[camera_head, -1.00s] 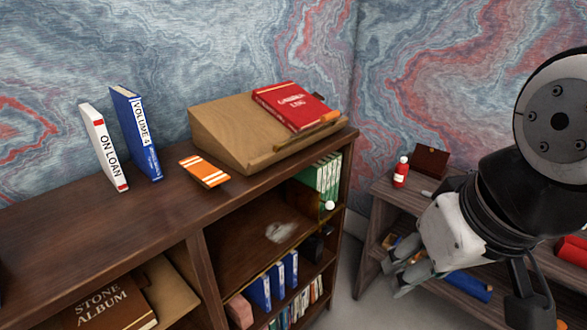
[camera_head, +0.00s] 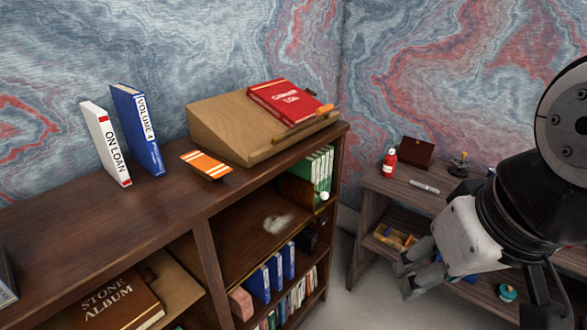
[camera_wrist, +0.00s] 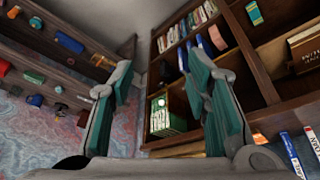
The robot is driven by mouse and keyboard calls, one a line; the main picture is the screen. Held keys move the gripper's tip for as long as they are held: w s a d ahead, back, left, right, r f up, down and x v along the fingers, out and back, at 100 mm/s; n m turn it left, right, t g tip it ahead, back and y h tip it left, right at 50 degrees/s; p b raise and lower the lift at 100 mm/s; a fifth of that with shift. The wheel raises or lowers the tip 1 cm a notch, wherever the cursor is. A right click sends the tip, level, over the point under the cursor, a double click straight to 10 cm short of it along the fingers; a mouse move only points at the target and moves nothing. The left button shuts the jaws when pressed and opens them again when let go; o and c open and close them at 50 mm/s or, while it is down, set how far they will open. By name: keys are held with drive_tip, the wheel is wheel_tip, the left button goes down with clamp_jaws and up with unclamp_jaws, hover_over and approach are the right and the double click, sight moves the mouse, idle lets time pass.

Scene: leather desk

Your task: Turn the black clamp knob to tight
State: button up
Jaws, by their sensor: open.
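I cannot pick out the black clamp knob with certainty. A small dark object (camera_head: 310,239) sits in the right end of the bookcase, below the green books (camera_head: 317,174), too small to identify. A small dark piece with a brass-coloured part (camera_head: 459,164) stands on the side desk, also unclear. My gripper (camera_head: 405,278) hangs in front of the side desk, right of the bookcase and apart from it. In the wrist view my gripper (camera_wrist: 158,65) shows its two fingers spread with nothing between them; the green books (camera_wrist: 165,115) show beyond the gap.
The bookcase (camera_head: 70,225) carries a sloped wooden stand (camera_head: 215,125) with a red book (camera_head: 290,101), and upright white and blue books. The side desk (camera_head: 380,194) holds a red bottle (camera_head: 390,163) and a brown box (camera_head: 417,152). Open floor lies between them.

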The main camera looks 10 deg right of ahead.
drive_tip(key=shift+s+a, duration=0.1)
drive_tip(key=shift+s, duration=0.15)
